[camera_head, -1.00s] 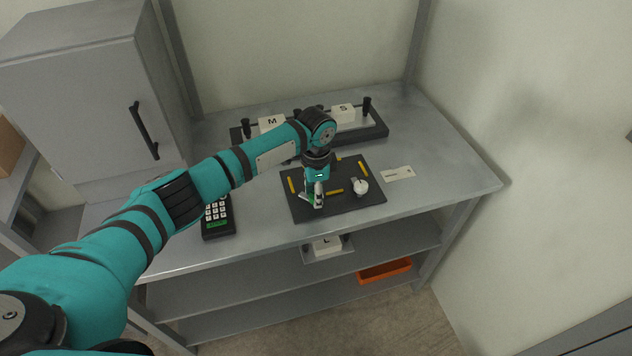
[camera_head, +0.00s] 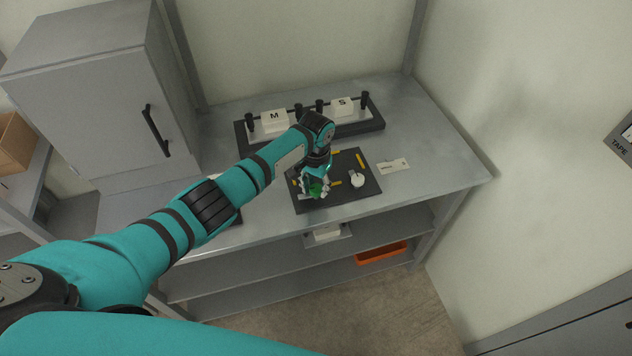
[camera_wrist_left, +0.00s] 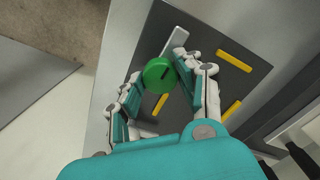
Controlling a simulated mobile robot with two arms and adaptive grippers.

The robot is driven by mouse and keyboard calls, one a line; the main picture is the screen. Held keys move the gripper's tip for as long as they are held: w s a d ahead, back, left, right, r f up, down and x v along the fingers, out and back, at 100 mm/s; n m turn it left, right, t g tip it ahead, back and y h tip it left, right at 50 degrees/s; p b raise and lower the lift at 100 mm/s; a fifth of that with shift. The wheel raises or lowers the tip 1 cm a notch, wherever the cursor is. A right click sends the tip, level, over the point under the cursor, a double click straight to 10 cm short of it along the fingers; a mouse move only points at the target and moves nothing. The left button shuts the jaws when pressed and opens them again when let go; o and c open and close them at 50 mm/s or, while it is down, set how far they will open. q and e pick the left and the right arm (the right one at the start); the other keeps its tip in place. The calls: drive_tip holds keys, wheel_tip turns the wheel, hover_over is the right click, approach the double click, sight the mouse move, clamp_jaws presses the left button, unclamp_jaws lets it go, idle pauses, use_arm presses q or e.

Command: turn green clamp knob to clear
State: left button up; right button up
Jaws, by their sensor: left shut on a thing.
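The green clamp knob (camera_head: 317,188) is on the left part of a dark plate (camera_head: 348,199) on the bench. My left gripper (camera_head: 316,191) is at the knob, its fingers shut around it. In the left wrist view, the round green knob (camera_wrist_left: 160,73) sits between the two fingertips (camera_wrist_left: 158,66), with a dark line across its face. A grey bar (camera_wrist_left: 186,34) reaches out from beside the knob over the dark plate. A white round knob (camera_head: 357,180) is to the right on the same plate. My right gripper is out of view.
Yellow strips (camera_head: 361,160) mark the plate. Behind it stands a dark rack (camera_head: 358,129) with white blocks marked M (camera_head: 274,120) and S (camera_head: 343,106). A small card (camera_head: 393,166) lies to the right. A grey cabinet (camera_head: 90,110) stands at the left.

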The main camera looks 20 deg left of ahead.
sight(316, 187)
use_arm(q)
drive_tip(key=shift+w+r+n, duration=0.1)
drive_tip(key=shift+n, duration=0.3)
drive_tip(key=o, duration=1.1)
drive_tip(key=shift+o, duration=0.2)
wheel_tip(316, 187, up, 12)
